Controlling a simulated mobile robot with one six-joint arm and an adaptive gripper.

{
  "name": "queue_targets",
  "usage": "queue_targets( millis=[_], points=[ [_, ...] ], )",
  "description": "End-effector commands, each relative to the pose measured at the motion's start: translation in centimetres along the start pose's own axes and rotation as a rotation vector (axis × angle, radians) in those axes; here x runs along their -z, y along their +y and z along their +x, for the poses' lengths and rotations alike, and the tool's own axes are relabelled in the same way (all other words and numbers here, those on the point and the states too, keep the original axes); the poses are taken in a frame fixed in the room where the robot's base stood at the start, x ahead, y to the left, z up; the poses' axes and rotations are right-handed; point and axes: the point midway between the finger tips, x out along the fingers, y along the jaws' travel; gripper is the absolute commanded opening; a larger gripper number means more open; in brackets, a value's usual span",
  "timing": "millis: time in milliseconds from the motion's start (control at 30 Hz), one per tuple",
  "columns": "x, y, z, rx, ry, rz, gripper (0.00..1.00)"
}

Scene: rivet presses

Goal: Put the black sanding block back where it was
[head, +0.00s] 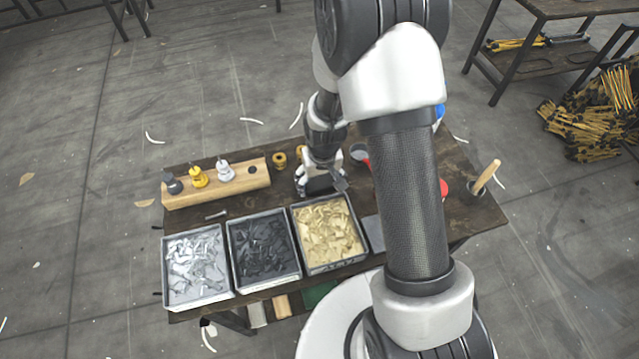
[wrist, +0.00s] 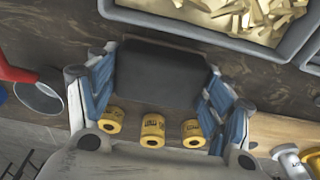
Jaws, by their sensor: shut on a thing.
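The black sanding block (wrist: 158,75) is between the blue-padded fingers of my gripper (wrist: 160,88) in the wrist view. My gripper is shut on it, with one finger at each end. In the head view my gripper (head: 319,183) is over the workbench, just behind the tray of tan pieces, and the dark block (head: 318,187) shows partly beneath it. I cannot tell whether the block touches the bench top.
Trays of silver (head: 195,301), black (head: 262,285) and tan pieces (head: 331,267) line the bench's front. A wooden rack (head: 240,182) stands at back left. Small yellow cylinders (wrist: 152,130) and a grey cup (wrist: 38,95) are near my gripper. A wooden handle (head: 487,176) stands at right.

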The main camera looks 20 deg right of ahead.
Motion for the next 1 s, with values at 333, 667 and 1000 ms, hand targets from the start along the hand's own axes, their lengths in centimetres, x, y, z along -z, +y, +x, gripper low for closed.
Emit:
queue_targets(
  millis=[333,667,1000],
  points=[
    [-0.06,0.01,0.76,0.0,0.001,0.0,0.47],
    [-0.11,0.01,0.94,0.0,0.001,0.0,0.89],
    [-0.12,0.01,0.94,0.0,0.0,0.0,0.93]
  ],
)
